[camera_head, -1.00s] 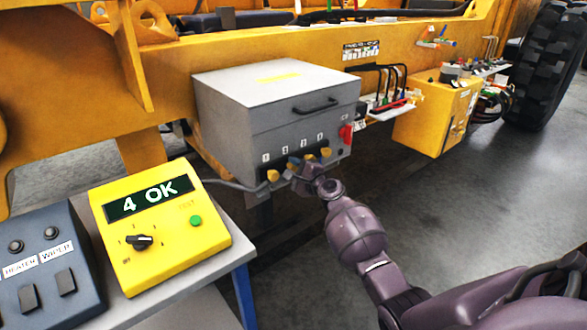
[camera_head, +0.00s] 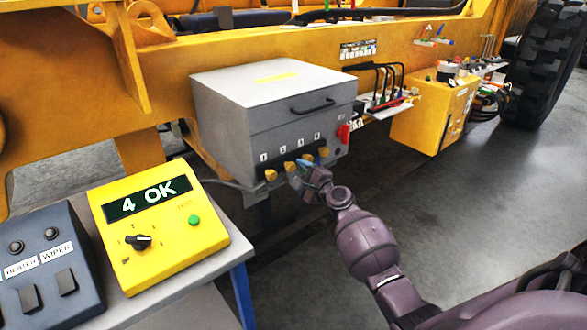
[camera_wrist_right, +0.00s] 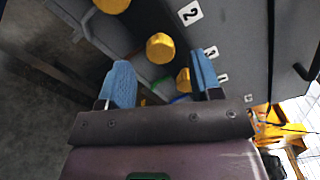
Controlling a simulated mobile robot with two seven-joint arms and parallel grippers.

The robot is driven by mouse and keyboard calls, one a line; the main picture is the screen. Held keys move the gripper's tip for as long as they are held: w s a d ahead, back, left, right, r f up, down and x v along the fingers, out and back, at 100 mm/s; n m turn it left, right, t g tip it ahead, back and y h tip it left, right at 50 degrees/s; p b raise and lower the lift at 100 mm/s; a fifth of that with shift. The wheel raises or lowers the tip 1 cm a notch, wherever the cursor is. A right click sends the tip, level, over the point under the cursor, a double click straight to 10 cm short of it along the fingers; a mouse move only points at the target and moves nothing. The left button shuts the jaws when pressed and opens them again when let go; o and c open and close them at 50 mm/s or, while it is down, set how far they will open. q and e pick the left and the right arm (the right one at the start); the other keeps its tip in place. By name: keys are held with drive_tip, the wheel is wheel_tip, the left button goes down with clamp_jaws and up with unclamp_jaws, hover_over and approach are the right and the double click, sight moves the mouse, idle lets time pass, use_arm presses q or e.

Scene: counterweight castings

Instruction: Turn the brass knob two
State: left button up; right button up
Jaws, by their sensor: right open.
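The grey box (camera_head: 235,115) has a row of brass-yellow knobs under number labels on its front. The knob under label 2 (camera_head: 290,167) shows just left of my right gripper (camera_head: 304,170). In the right wrist view the label 2 (camera_wrist_right: 190,13) is at the top, with its knob (camera_wrist_right: 112,5) cut by the top edge. The right gripper (camera_wrist_right: 163,82) is open, with blue fingertips apart and nothing held. Knob three (camera_wrist_right: 160,47) shows beyond the gap between the fingertips, and knob four (camera_wrist_right: 183,80) beside the right fingertip. The left gripper is not seen.
A yellow tester (camera_head: 160,235) reading "4 OK" and a dark switch box (camera_head: 45,270) stand on a bench at left. A red switch (camera_head: 343,133) is on the box's right side. The yellow machine frame runs behind. Floor at right is clear.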

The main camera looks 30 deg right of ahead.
drive_tip(key=s, duration=0.6)
drive_tip(key=shift+s+d, duration=0.2)
drive_tip(key=shift+s, duration=0.1)
